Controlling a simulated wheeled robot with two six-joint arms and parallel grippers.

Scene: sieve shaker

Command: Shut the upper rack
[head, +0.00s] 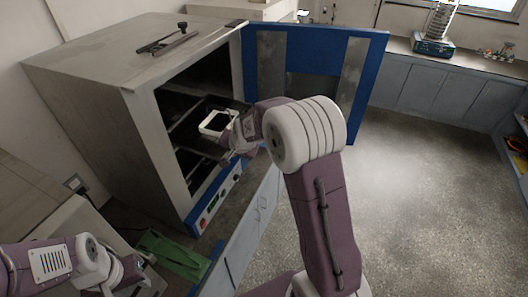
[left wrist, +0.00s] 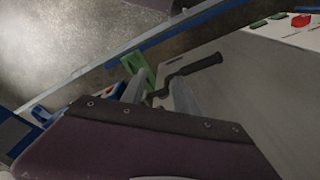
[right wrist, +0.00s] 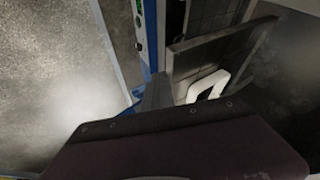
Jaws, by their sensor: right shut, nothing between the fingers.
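The steel oven-like cabinet (head: 110,85) has its blue-edged door (head: 315,50) swung wide open. The upper rack (head: 228,104), a dark tray with a white handle (head: 213,122), juts out of the opening. In the right wrist view, the rack's grey wall (right wrist: 215,50) and white handle (right wrist: 208,87) are close beyond my gripper. My right gripper (right wrist: 157,92) is shut and empty beside the rack's front; my wrist partly hides the rack in the head view. My left gripper (left wrist: 158,90) has its fingers apart and is empty, low at the left in the head view.
A green tray (head: 172,255) lies below the cabinet, near my left gripper. A black-handled tool (head: 168,40) lies on the cabinet top. The blue-based sieve shaker (head: 432,46) stands on the far counter. Open floor lies at right.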

